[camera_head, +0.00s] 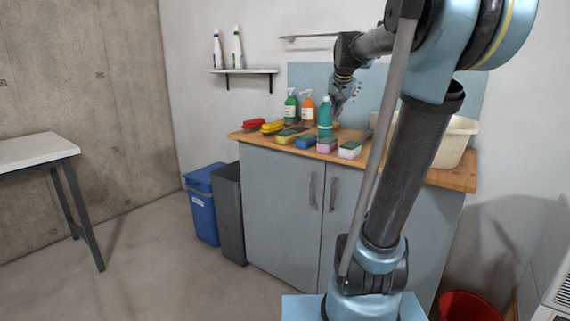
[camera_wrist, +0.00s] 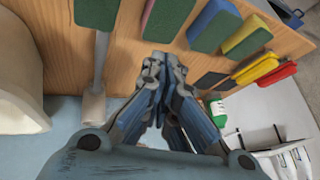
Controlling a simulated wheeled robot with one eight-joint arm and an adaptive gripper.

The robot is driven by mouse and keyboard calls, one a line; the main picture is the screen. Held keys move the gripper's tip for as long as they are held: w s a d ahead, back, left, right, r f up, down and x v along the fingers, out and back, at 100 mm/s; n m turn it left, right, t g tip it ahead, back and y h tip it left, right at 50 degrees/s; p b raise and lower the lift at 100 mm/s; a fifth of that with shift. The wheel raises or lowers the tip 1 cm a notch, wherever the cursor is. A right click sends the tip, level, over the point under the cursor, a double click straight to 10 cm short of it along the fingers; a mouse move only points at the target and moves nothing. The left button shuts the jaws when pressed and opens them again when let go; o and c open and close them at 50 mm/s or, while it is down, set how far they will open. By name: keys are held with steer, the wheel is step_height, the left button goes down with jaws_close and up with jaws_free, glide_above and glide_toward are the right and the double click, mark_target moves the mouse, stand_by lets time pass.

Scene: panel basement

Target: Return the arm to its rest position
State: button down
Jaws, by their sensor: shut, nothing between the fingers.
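My arm reaches from the right side of the head view over a wooden worktop (camera_head: 437,178) on a grey cabinet. My gripper (camera_head: 337,110) is small there, close behind the teal bottle (camera_head: 325,117). In the wrist view my gripper (camera_wrist: 164,66) is shut with its fingers together and nothing between them. It hangs above the worktop (camera_wrist: 130,48), beside a row of sponges. I cannot tell how high the tips are above the wood.
A pale tub (camera_head: 456,140) stands at right. A shelf (camera_head: 245,71) is on the wall. Bins (camera_head: 203,203) stand left; the floor there is clear.

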steer(key=s+f+n+g, duration=0.4)
steer(key=s+f+n, duration=0.1)
steer(key=s+f, duration=2.5)
steer(key=s, duration=0.4)
steer(key=shift+a+n, duration=0.15)
steer(key=shift+n, duration=0.15)
steer(key=shift+f, duration=0.1)
steer(key=shift+w+f, duration=0.2)
steer(key=shift+w, duration=0.2)
